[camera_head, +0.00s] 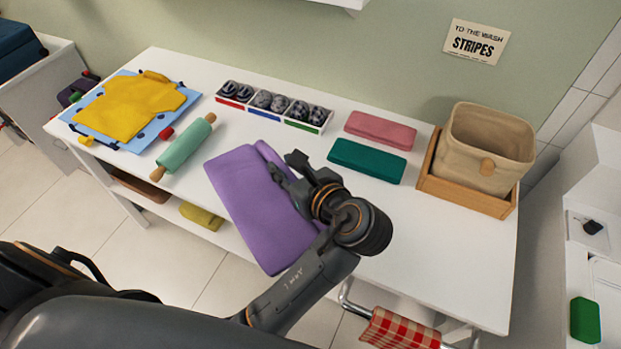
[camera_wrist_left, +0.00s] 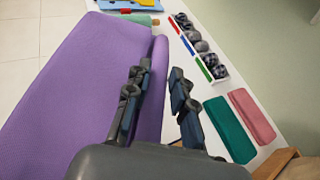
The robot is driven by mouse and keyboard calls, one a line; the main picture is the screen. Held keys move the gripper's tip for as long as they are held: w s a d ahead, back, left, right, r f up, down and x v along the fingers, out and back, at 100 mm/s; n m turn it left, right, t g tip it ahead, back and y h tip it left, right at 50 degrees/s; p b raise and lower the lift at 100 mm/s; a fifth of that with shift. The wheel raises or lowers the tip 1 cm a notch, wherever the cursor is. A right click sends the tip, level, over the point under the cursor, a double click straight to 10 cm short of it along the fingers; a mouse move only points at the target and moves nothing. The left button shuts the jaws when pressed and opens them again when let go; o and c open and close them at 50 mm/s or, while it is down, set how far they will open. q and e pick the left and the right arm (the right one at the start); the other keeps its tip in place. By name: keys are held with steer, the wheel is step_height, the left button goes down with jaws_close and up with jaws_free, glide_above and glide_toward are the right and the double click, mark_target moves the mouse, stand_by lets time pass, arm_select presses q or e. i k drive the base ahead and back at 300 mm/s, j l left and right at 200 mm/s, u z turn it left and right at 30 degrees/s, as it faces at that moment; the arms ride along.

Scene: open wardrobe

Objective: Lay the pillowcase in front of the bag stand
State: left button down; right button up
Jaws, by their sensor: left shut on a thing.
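The purple cloth (camera_head: 248,205), which I take as the pillowcase, lies on the white table, its near end hanging over the front edge. My left gripper (camera_head: 287,168) is shut on its right folded edge. In the left wrist view the cloth (camera_wrist_left: 75,85) fills the left side, and the gripper fingers (camera_wrist_left: 155,90) straddle its raised fold. The bag stand, a wooden tray frame (camera_head: 464,196) holding a beige fabric bag (camera_head: 487,140), stands at the table's right end. My right gripper is not in view.
Green (camera_head: 366,160) and pink (camera_head: 380,130) folded cloths lie left of the stand. A divided box (camera_head: 275,107) is at the back. A rolling pin (camera_head: 186,147) and yellow cloth (camera_head: 128,105) are at left. The table in front of the stand is clear. A checked towel (camera_head: 398,330) hangs below.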

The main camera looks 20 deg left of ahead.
mark_target(436, 257)
steer(key=k+l+z, duration=0.25)
steer(key=l+z, duration=0.25)
steer(key=l, duration=0.2)
steer(key=z, duration=0.7)
steer(key=k+l, duration=0.05)
